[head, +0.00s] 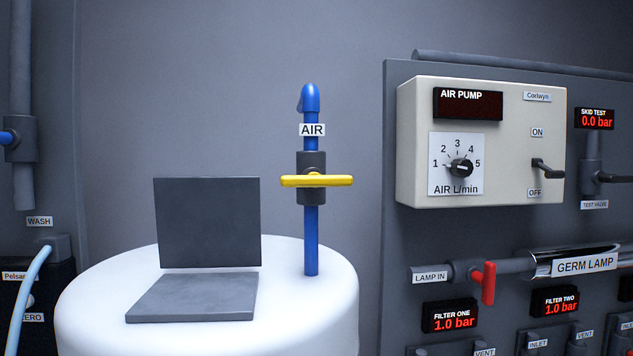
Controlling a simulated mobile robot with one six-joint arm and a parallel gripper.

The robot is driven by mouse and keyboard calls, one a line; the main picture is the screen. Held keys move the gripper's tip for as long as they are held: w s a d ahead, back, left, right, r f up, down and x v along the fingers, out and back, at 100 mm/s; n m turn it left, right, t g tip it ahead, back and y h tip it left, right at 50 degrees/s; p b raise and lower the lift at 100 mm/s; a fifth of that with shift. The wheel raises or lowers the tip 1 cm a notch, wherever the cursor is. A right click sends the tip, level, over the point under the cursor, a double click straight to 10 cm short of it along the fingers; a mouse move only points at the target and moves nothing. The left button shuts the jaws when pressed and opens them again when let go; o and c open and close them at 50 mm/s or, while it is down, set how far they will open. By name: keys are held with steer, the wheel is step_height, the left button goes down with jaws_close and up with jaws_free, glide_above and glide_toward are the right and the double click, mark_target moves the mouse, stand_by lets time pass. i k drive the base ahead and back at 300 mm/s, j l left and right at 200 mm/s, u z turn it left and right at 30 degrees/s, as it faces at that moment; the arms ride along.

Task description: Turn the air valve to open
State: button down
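The air valve is a dark grey block (311,161) on a vertical blue pipe (311,236) in the head view. Its yellow handle (330,181) lies horizontal, across the pipe. A white label reading AIR (312,130) sits just above the valve block. The blue pipe bends over at its top and its lower end meets the top of a white rounded tank (325,300). My gripper is not in this view.
A grey hatch (207,222) stands open on the tank, left of the valve. To the right, a panel carries the air pump box (480,85), its switch (547,168) and a red lamp valve handle (488,283). A light blue hose (28,292) hangs at left. Space around the yellow handle looks clear.

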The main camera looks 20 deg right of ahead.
mark_target(314, 179)
steer(key=j, duration=0.65)
steer(key=k+j+z, duration=0.15)
steer(key=j, duration=0.55)
